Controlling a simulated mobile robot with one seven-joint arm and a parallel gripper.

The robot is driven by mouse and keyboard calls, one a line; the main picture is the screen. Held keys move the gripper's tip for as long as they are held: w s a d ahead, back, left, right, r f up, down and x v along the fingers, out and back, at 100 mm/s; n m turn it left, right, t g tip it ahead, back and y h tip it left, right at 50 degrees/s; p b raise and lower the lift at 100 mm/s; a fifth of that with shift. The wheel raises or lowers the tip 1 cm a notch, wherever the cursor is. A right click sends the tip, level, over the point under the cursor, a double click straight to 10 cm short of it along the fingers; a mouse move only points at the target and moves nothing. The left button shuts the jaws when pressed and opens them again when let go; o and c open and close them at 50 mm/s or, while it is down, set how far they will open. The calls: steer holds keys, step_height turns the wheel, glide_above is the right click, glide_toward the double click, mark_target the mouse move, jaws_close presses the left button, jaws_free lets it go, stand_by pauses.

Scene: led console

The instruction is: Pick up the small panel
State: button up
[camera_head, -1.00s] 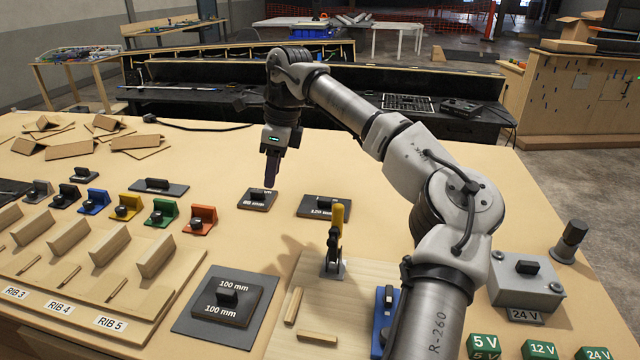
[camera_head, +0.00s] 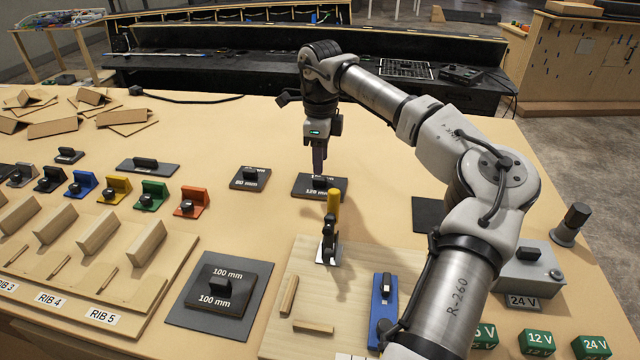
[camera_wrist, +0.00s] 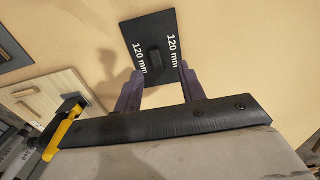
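The smallest dark panel (camera_head: 262,184), labelled 80 mm with a black block handle, lies flat on the table in the head view. A wider dark panel (camera_head: 337,190), labelled 120 mm, lies to its right. My gripper (camera_head: 319,172) points down over the 120 mm panel, right of the 80 mm one. In the wrist view the purple fingers (camera_wrist: 160,88) are apart and empty. The 120 mm panel (camera_wrist: 165,28) and its handle show beyond them. The 80 mm panel cannot be made out in the wrist view.
The 100 mm panel (camera_head: 240,286) sits on a larger dark plate at front. A yellow-handled clamp (camera_head: 331,225) stands upright just in front of the 120 mm panel. Coloured brackets (camera_head: 153,194) line the left. A grey 24 V box (camera_head: 530,275) is at right.

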mark_target(320, 179)
steer(key=shift+s+f+p, duration=0.15)
steer(key=shift+f+p, duration=0.3)
steer(key=shift+f, duration=0.75)
steer(key=shift+s+f+p, duration=0.15)
steer(key=shift+f+p, duration=0.3)
steer(key=shift+f, duration=0.7)
jaws_close()
